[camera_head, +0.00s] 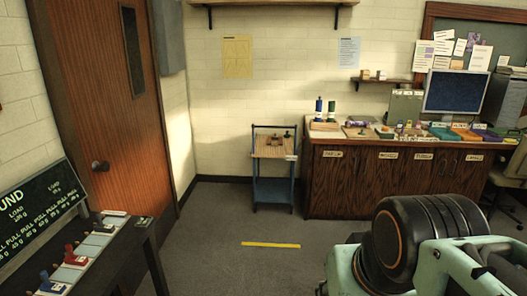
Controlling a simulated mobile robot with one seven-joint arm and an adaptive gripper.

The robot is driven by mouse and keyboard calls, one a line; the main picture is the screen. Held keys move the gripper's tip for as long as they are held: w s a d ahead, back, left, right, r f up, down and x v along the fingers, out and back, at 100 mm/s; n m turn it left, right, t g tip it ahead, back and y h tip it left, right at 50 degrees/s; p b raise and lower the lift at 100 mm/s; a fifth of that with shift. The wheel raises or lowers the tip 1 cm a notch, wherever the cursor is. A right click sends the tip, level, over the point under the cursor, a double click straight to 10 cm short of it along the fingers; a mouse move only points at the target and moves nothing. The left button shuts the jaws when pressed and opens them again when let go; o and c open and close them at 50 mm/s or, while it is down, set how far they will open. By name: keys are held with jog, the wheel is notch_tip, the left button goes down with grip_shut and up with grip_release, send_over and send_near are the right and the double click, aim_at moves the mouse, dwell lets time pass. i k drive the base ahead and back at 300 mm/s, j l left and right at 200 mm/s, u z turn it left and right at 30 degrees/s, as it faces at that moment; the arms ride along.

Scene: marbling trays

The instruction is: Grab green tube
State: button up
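A green upright tube-shaped object (331,109) stands at the left end of the wooden counter against the back wall. A taller dark blue one (319,107) stands just left of it. Both are small in view, and their details cannot be made out. My arm, mint green and black, fills the lower right corner. No gripper fingers can be made out, and the arm is well short of the counter.
The wooden counter (352,185) holds trays and a monitor (455,91). A blue cart (273,190) stands left of it. A dark bench (100,255) is at lower left, near a brown door (105,95). Grey floor with a yellow strip (271,245) lies open between.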

aim_at(332, 104)
jog(key=i, duration=1.15)
jog(key=i+j+z, duration=0.15)
jog(key=i, duration=1.05)
jog(key=i+j+z, duration=0.1)
jog(key=i+z, duration=0.15)
jog(key=i, duration=0.2)
jog(key=i+j+z, duration=0.3)
jog(key=i, duration=0.15)
jog(key=i+j+z, duration=0.25)
jog(key=i+j, duration=0.45)
jog(key=i, duration=0.35)
jog(key=i+j+z, duration=0.25)
jog(key=i+j, duration=0.7)
jog(key=i, duration=0.1)
